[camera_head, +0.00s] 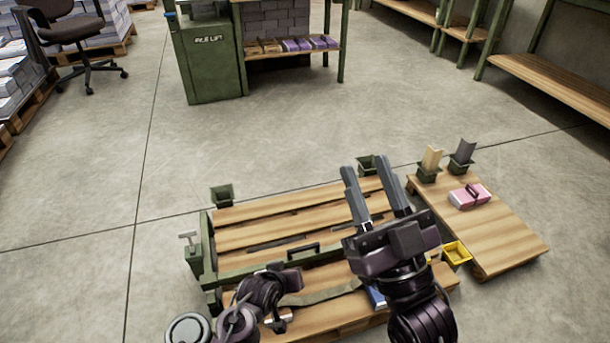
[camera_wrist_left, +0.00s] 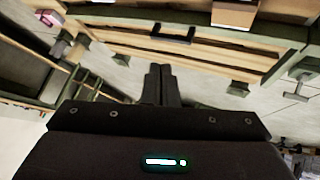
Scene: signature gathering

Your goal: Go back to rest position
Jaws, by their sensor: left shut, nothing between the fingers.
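My right gripper (camera_head: 364,164) reaches over the slatted wooden bench in the head view. Its two grey fingers are spread apart with nothing seen between them. My left arm is folded low over the near side of the bench, and its fingertips are hard to make out there. In the left wrist view my left gripper (camera_wrist_left: 160,70) has its fingers together and empty, pointing toward the green-framed bench edge. The slatted bench (camera_head: 290,213) has a dark handle on its green front rail (camera_head: 235,270). A small blue item (camera_head: 377,297) is partly hidden beside my right arm.
A wooden side board (camera_head: 505,235) at the right carries a pink and white block (camera_head: 470,196) with a dark strap-like part. A yellow bin (camera_head: 457,253) sits beside it. Small green holders stand around the bench. Open concrete floor (camera_head: 300,130) lies beyond, before a green cabinet (camera_head: 210,65).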

